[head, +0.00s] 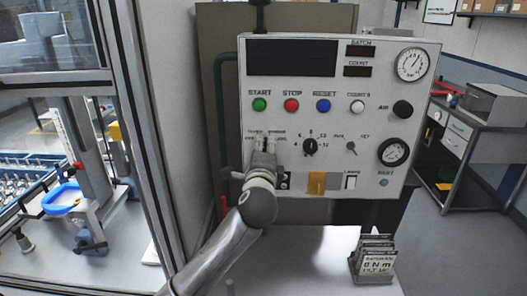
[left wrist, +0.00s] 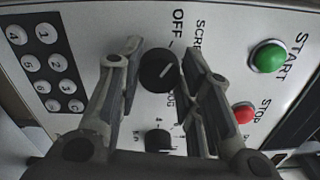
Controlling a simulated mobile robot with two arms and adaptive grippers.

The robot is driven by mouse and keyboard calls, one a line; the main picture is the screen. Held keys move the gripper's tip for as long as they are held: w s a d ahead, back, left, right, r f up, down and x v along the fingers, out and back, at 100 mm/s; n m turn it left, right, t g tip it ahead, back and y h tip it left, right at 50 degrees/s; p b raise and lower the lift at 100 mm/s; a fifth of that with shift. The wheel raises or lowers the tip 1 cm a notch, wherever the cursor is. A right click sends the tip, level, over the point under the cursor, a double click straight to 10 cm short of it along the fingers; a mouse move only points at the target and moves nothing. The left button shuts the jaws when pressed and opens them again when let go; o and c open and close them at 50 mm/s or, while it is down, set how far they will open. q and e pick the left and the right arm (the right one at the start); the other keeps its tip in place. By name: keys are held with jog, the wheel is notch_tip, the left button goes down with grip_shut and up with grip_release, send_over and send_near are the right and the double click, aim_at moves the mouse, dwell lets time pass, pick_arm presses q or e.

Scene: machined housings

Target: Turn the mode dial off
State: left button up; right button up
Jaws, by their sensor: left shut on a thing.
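The grey control panel (head: 345,185) stands upright in the head view. My left gripper (head: 265,146) is against its lower left part and hides the dial there. In the left wrist view that black round dial (left wrist: 158,70) sits between the two fingers of my left gripper (left wrist: 160,62), which is shut on it. A white line on the dial slants to the upper right of that picture. The word OFF is printed above the dial there, with part of another label to its right. My right gripper is not in view.
A numbered black selector (head: 310,147) is right of my gripper. Green START (head: 260,104), red STOP (head: 291,105) and blue RESET (head: 323,105) buttons are above. A keypad (left wrist: 47,60) is beside the dial. A rack of plates (head: 372,258) stands on the table below.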

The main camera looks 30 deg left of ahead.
pick_arm(q)
jog(key=shift+f+n, duration=0.1)
jog(key=shift+n, duration=0.9)
jog(key=o, duration=1)
jog(key=v, duration=1.2)
